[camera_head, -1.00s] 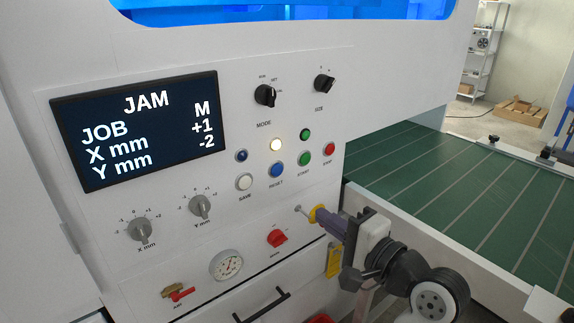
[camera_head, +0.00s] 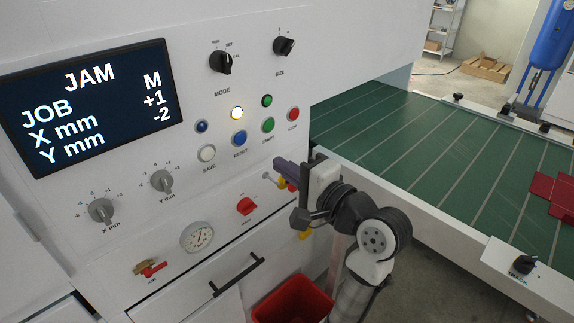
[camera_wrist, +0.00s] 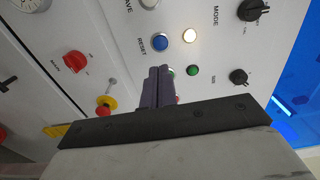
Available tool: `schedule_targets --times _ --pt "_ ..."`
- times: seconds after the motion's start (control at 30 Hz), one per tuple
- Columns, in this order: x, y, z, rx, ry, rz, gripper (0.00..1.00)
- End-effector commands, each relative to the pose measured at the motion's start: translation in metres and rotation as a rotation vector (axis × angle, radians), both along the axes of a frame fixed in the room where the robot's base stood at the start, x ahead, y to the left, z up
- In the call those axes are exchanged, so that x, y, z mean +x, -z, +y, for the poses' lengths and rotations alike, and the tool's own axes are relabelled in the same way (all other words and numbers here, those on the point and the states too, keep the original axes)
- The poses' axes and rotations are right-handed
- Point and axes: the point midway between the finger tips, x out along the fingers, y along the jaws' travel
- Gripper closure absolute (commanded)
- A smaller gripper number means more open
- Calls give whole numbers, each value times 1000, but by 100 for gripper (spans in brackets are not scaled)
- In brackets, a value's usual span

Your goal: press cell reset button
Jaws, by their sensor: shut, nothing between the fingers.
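The cell's blue RESET button (camera_head: 239,139) is on the sloping white panel, below a lit white lamp (camera_head: 237,113). In the wrist view the blue button (camera_wrist: 160,41) shows clear of my fingers, just beyond their tips. My gripper (camera_head: 279,163) is shut and empty, its dark purple fingers pointing at the panel, right of and below the blue button in the head view. In the wrist view my fingertips (camera_wrist: 159,70) partly cover a green button. I see no contact with the button. The screen (camera_head: 90,105) reads JAM.
Near the fingers are a green START button (camera_head: 268,125), a red STOP button (camera_head: 293,114) and a white SAVE button (camera_head: 207,153). A yellow-collared red knob (camera_wrist: 106,104) sits below. A green conveyor (camera_head: 430,150) lies right; a red bin (camera_head: 293,301) stands below.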

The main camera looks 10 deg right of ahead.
Motion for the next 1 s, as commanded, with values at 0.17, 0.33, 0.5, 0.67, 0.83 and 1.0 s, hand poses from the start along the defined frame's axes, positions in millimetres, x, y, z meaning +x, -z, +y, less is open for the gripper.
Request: schedule_targets --times 0.17,0.33,0.5,0.67,0.83,1.0 --pt "32 -2 26 0 -6 4 100" --pt "59 -2 44 0 -4 4 100" --pt "77 -1 57 -1 -1 2 100" --pt "84 0 62 -1 -1 1 100" --pt "85 0 62 -1 0 0 100" --pt "85 0 62 -1 0 0 100"
